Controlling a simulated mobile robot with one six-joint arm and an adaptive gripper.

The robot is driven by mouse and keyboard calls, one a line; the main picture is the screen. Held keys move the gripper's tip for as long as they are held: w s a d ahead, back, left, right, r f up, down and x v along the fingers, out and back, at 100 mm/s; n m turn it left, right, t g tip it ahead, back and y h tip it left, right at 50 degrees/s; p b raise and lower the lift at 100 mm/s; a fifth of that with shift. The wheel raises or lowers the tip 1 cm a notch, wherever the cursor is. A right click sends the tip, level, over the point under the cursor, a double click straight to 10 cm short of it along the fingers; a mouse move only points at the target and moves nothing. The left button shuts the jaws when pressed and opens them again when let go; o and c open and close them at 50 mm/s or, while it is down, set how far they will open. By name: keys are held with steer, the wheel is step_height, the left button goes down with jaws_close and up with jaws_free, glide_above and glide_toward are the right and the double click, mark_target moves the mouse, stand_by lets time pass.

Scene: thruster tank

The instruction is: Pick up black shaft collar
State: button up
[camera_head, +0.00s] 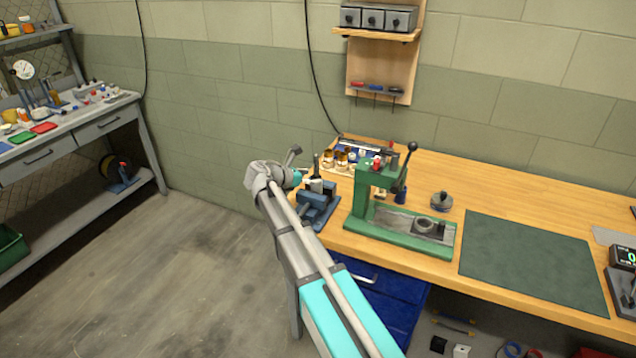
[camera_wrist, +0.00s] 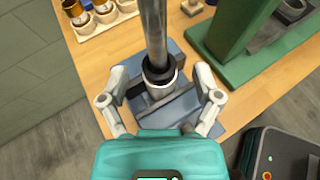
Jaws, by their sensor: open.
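The black shaft collar (camera_wrist: 158,70) is in the middle of the wrist view, around a grey upright shaft (camera_wrist: 153,28). A light grey round piece shows just below the collar. The shaft stands over a blue-grey vise-like fixture (camera_wrist: 182,108) on the wooden bench; the fixture also shows in the head view (camera_head: 318,208). My gripper (camera_wrist: 161,82) is open, with one finger on the left of the collar and one on the right. Gaps show between the fingers and the collar. In the head view, my gripper (camera_head: 293,168) is beside the fixture; the collar is too small to tell there.
A green press (camera_head: 375,205) stands right of the fixture. Small cups (camera_head: 340,160) sit in a tray behind it. A dark green mat (camera_head: 530,260) lies bare on the bench (camera_head: 480,190). A dark box (camera_wrist: 280,155) is at the wrist view's lower right.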

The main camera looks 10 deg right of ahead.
steer(key=shift+x, duration=0.95)
steer(key=c, duration=1)
steer(key=shift+r, duration=0.25)
step_height(320, 180, up, 18)
steer(key=p, duration=1.7)
steer(key=shift+f+p, duration=0.2)
steer(key=shift+p, duration=0.15)
